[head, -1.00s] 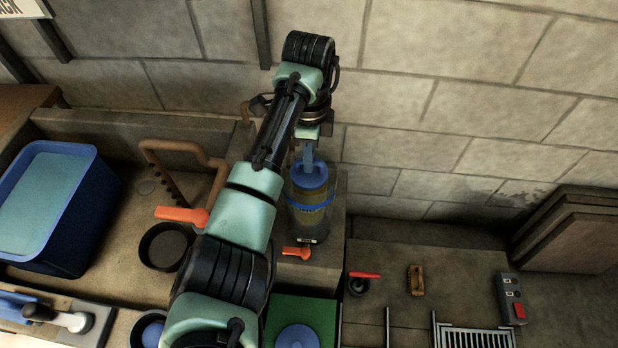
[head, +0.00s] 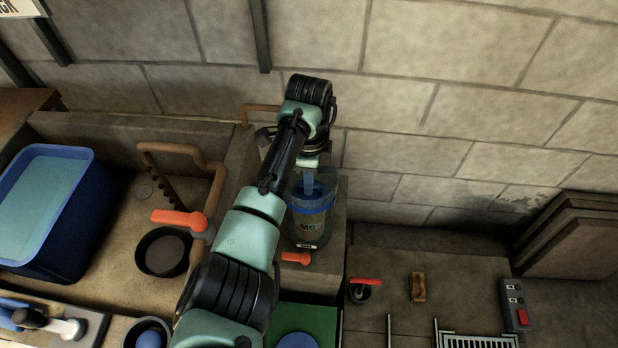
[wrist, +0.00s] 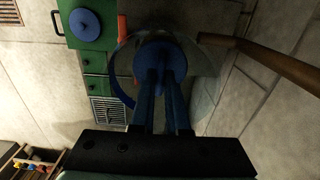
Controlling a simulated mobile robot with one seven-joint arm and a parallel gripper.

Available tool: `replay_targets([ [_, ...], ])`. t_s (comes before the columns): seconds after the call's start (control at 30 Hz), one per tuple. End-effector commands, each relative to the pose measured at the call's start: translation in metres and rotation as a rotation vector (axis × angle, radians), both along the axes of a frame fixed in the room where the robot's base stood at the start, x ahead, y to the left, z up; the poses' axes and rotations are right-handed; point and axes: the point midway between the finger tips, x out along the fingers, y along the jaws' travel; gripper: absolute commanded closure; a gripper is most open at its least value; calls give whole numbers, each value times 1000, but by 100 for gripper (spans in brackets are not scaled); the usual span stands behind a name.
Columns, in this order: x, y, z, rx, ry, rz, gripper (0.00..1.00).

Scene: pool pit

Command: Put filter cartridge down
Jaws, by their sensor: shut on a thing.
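The filter cartridge has a blue top (head: 312,191), seen in the head view inside the upper part of a clear filter housing (head: 308,235) with a blue band and lettering. My gripper (head: 309,180) is above the housing, pointing down, shut on the cartridge's top. In the wrist view, the two blue fingers (wrist: 161,78) reach down to the round blue cap (wrist: 160,52), with the housing's clear wall (wrist: 207,85) around it. The cartridge looks upright. Its lower end is hidden, so I cannot tell whether it touches the bottom.
An orange-handled valve (head: 295,258) is in front of the housing. A brown pipe (head: 186,150), black ring (head: 162,252) and blue water tub (head: 40,212) are to the left. A green box (head: 318,322) stands in front. A stone wall (head: 460,110) is behind.

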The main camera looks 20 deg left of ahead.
Motion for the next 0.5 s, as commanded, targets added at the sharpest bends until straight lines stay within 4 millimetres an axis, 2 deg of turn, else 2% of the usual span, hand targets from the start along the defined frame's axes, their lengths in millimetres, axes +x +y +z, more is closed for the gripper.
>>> replay_targets([
  [0.03,0,0,-2,0,-1,0,100],
  [0.07,0,0,-2,0,0,0,85],
  [0.1,0,0,-2,0,0,0,78],
  [0.2,0,0,-2,0,0,0,60],
  [0.23,0,0,-2,0,0,0,57],
  [0.5,0,0,-1,0,0,0,57],
])
